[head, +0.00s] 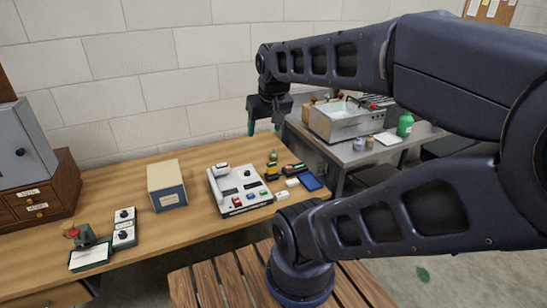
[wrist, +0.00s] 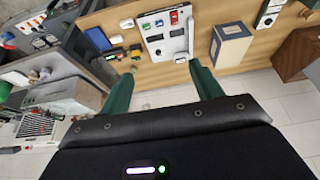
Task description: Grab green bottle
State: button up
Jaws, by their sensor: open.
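A small green bottle (head: 273,156) stands on the wooden table near its back right edge, behind small yellow and dark items. A larger green bottle (head: 405,125) with a narrower neck stands on the grey bench at the right. My gripper (head: 263,122) is above the back of the wooden table, pointing down, and is apart from both bottles. In the wrist view, its two green fingers (wrist: 162,82) are spread with nothing held between them.
A white device panel (head: 238,188) and a beige-blue box (head: 167,185) stand on the wooden table. A blue tray (head: 309,181) lies near the right edge. A metal sink unit (head: 345,118) sits on the grey bench.

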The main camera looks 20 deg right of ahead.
jog(key=m+g, duration=0.5)
jog(key=m, duration=0.2)
send_over(273, 150)
notch_tip(273, 150, down, 30)
jog(key=shift+w+d+f, duration=0.25)
jog(key=shift+w+f, duration=0.05)
jog(key=shift+w, duration=0.05)
jog(key=shift+s+f, duration=0.2)
jog(key=shift+f, duration=4.95)
jog(key=c, duration=1.2)
jog(key=shift+o, duration=0.2)
jog(key=shift+r, duration=0.1)
